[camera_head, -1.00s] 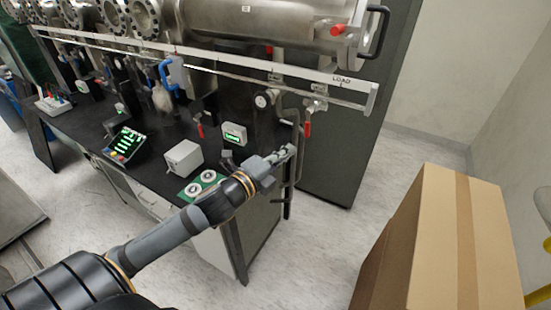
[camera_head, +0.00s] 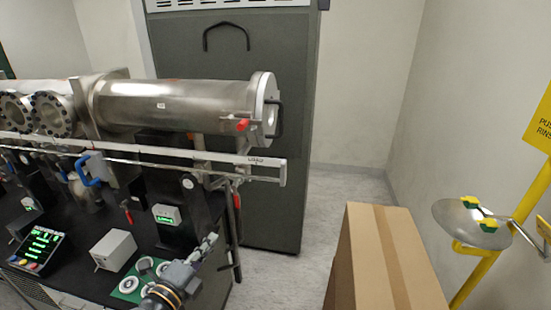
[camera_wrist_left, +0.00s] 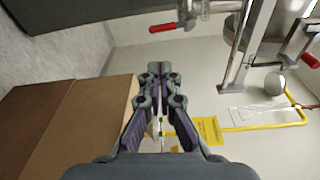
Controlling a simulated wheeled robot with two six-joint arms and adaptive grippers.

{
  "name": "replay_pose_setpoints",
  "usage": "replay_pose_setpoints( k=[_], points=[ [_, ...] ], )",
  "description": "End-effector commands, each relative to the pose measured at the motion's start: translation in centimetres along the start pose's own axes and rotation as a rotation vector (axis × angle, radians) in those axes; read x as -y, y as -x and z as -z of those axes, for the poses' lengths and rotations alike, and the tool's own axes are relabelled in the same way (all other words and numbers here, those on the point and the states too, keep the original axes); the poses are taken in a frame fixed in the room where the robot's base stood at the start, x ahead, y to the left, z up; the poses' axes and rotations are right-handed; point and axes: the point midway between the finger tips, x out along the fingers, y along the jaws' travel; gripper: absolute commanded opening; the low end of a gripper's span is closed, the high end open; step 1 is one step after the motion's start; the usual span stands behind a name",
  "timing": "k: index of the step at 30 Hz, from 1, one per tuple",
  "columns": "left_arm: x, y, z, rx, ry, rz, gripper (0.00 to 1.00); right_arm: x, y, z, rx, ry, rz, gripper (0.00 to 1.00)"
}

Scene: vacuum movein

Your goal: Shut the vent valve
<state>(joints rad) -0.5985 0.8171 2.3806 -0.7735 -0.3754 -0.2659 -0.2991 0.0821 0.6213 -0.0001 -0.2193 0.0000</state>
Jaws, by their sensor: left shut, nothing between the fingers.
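Several red-handled valves show, and I cannot read a label that marks the vent valve. One red handle (camera_head: 237,200) hangs on the piping at the right end of the bench, below the rail marked LOAD. Another red handle (camera_head: 127,214) hangs further left. My left gripper (camera_head: 212,241) is at the bench's right end, below and left of the piping handle, and looks apart from it. In the left wrist view the gripper (camera_wrist_left: 159,68) is shut and empty. A red valve handle (camera_wrist_left: 164,28) lies beyond its fingertips there, roughly crosswise. My right gripper is not in view.
A steel chamber (camera_head: 175,104) with a red-handled end door sits above the rail (camera_head: 150,150). A cardboard box (camera_head: 362,255) and a yellow eyewash stand (camera_head: 475,225) are at the right.

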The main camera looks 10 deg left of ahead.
Motion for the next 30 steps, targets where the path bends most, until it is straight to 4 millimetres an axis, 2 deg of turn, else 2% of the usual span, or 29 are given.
replay_pose_setpoints(
  k=[2,3,5,7,9,12,15,19,20,21,26,29,30],
  points=[
    [-1.0,0.3,-2.0,0.124,0.142,-0.038,0.0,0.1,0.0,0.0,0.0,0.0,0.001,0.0],
    [-2.2,0.8,-3.4,0.221,0.258,-0.076,0.0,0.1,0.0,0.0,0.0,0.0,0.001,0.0],
    [-4.8,2.2,-5.2,0.386,0.463,-0.155,0.0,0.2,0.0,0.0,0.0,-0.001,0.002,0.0],
    [-8.5,4.4,-5.9,0.562,0.695,-0.266,0.0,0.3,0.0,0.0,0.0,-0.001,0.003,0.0],
    [-11.7,6.7,-5.1,0.7,0.888,-0.38,0.0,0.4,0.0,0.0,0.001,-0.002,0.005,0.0],
    [-15.0,9.6,-2.7,0.842,1.103,-0.536,0.0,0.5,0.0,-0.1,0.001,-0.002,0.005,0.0],
    [-17.1,12.1,0.4,0.943,1.269,-0.686,0.0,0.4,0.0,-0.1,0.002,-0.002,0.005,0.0],
    [-18.4,15.0,5.0,1.034,1.443,-0.883,0.0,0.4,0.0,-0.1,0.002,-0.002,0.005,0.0],
    [-19.2,15.2,5.6,1.049,1.461,-0.914,0.0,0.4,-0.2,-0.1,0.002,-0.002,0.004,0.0],
    [-21.4,14.8,5.3,1.056,1.447,-0.912,0.0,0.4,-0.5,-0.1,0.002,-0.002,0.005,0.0],
    [-28.6,13.8,5.2,1.078,1.438,-0.928,0.0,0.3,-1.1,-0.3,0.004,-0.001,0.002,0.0],
    [-33.7,13.7,5.3,1.093,1.435,-0.94,0.0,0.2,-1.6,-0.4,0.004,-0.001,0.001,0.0],
    [-36.0,13.9,5.4,1.101,1.433,-0.946,0.0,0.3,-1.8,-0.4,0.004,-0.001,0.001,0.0]
  ],
)
